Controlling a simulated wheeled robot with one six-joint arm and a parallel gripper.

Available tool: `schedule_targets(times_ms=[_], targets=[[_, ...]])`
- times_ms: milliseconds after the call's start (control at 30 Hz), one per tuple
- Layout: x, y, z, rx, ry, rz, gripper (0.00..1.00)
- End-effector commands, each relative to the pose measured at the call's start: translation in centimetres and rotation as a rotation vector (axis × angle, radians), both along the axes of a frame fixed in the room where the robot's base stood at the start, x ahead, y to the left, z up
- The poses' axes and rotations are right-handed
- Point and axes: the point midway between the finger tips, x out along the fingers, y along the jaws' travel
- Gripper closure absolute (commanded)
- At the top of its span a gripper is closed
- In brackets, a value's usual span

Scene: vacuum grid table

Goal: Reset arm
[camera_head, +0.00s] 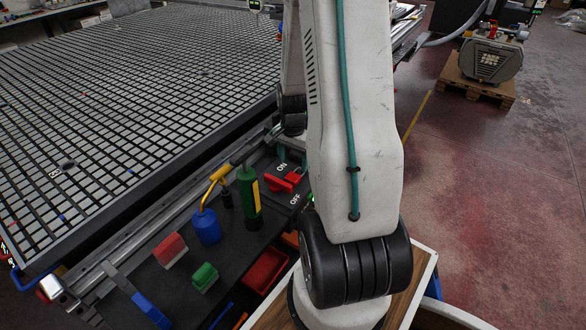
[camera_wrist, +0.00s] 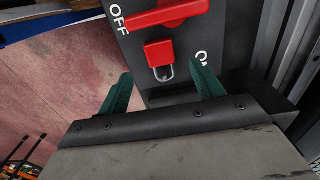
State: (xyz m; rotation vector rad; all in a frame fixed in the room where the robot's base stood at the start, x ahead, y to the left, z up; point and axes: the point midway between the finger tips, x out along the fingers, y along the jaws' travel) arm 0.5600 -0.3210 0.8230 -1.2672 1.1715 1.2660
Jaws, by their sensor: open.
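My white arm (camera_head: 355,110) rises over the workbench at the table's edge, with a teal hose along it. In the wrist view my gripper (camera_wrist: 162,88) is open, its two green fingers spread wide with nothing between them. Just beyond the fingertips is a dark switch panel with a red rotary handle (camera_wrist: 168,13) and a red padlock (camera_wrist: 159,53) hanging below it. The fingers appear clear of both. In the head view the red handle (camera_head: 284,181) sits between the ON and OFF marks, and my gripper is mostly hidden by my arm.
The large grid table (camera_head: 130,90) fills the left. A pump on a pallet (camera_head: 478,85) stands back right; red floor there is open.

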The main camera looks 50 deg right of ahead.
Motion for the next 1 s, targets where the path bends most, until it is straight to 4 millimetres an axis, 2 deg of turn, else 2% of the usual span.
schedule_targets(times_ms=[100,200,833,933,1000], targets=[[0.0,0.0,1.3,-0.001,-0.001,0.000,0.33],[0.0,0.0,1.7,0.000,0.000,0.000,0.33],[0.1,0.1,1.9,-0.001,-0.001,0.005,0.33],[0.5,1.1,3.3,-0.006,-0.005,0.052,0.33],[1.1,2.6,5.3,-0.011,-0.013,0.119,0.33]])
